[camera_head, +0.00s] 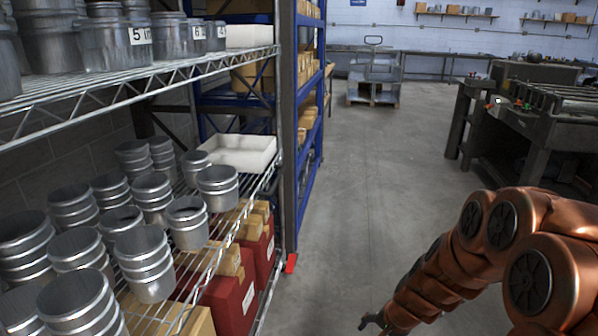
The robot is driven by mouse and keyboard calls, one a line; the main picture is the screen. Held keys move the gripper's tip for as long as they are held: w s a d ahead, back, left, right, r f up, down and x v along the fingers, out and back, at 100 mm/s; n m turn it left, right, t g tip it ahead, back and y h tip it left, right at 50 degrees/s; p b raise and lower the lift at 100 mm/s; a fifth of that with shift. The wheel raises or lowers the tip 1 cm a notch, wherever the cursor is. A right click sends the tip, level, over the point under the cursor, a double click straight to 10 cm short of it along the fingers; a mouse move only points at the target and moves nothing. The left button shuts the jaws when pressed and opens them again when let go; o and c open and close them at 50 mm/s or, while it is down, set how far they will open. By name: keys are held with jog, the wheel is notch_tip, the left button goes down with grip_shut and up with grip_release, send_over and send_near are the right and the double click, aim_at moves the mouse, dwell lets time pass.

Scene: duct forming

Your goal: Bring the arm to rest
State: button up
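My copper-coloured arm comes in from the right edge of the head view and reaches down and left over the floor. My gripper (372,321) is a small dark shape at the arm's end, near the bottom edge of the picture. It is partly cut off and too small to tell whether its fingers are apart. No object shows in it. It is apart from the wire shelf on the left, with bare floor between them.
A wire shelf (150,82) with several metal duct collars (151,196) and a white tray (240,153) stands at left. Red bins (232,300) sit below. Blue racking (310,150) stands beyond. A dark workbench (545,130) is at right. The middle floor (385,190) is clear; a cart (374,75) stands far back.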

jog(key=s+a+r+n+g+p, duration=0.1)
jog(key=s+a+r+n+p, duration=0.3)
jog(key=r, duration=0.6)
jog(key=s+d+r+n+g+h+p, duration=0.1)
jog(key=s+r+p, duration=0.4)
jog(key=s+r, duration=0.5)
jog(key=s+d+r+n+g+h+p, duration=0.1)
jog(key=s+d+r+n+g+p, duration=0.1)
jog(key=s+r, duration=0.9)
jog(key=s+n+p, duration=0.1)
jog(key=s+p, duration=0.1)
jog(key=shift+s+n+g+p, duration=0.3)
jog(key=shift+p, duration=0.1)
jog(key=shift+s+d+r, duration=0.15)
jog(key=shift+s+r, duration=0.05)
jog(key=shift+s, duration=0.25)
